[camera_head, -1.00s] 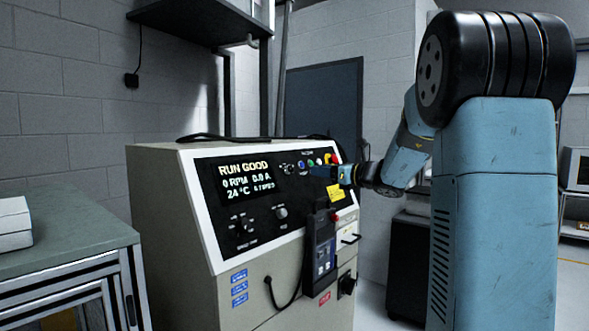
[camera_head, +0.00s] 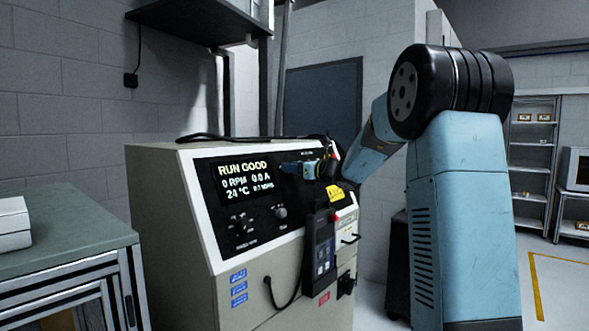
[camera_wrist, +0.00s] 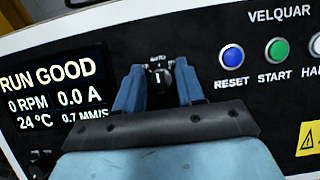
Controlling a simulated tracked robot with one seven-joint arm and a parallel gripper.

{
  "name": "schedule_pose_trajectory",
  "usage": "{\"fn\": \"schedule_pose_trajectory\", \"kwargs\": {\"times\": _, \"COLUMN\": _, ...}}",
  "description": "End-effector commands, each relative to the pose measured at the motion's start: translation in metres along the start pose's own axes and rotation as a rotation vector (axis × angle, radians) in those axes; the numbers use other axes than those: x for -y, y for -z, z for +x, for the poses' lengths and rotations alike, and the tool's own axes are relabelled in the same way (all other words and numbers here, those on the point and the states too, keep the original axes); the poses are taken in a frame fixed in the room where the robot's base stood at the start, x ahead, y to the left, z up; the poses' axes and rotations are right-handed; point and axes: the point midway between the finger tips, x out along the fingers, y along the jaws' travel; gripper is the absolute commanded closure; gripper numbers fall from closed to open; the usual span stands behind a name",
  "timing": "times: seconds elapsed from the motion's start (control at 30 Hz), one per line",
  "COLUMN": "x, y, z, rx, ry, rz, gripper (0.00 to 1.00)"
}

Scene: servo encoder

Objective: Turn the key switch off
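In the wrist view, a small dark round switch (camera_wrist: 159,80) with a pale mark sits on the black panel, with a small label above it that seems to read AUTO. I take it for the key switch, but its exact position is too small to tell. The blue fingers of my gripper (camera_wrist: 157,84) stand apart on its left and right, with gaps visible. I cannot tell how deep they reach. In the head view, my gripper (camera_head: 289,169) is at the upper middle of the panel and hides the switch.
The display (camera_wrist: 54,92) reads RUN GOOD, 0 RPM, 0.0 A. A blue RESET button (camera_wrist: 232,56) and a green START button (camera_wrist: 277,50) lie right of the switch. A pendant (camera_head: 322,248) hangs on the cabinet front (camera_head: 190,270). A bench (camera_head: 60,245) stands at left.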

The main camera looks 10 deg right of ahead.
Motion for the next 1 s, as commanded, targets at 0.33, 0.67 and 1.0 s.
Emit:
{"fn": "schedule_pose_trajectory", "kwargs": {"times": 0.33, "x": -0.0002, "y": 0.0000, "z": -0.0002, "rx": 0.000, "ry": 0.000, "rz": 0.000, "gripper": 0.83}}
{"fn": "schedule_pose_trajectory", "kwargs": {"times": 0.67, "x": 0.0026, "y": -0.0001, "z": -0.0020, "rx": 0.000, "ry": 0.003, "rz": -0.001, "gripper": 1.00}}
{"fn": "schedule_pose_trajectory", "kwargs": {"times": 1.0, "x": 0.0023, "y": -0.0001, "z": -0.0015, "rx": 0.000, "ry": 0.001, "rz": -0.008, "gripper": 1.00}}
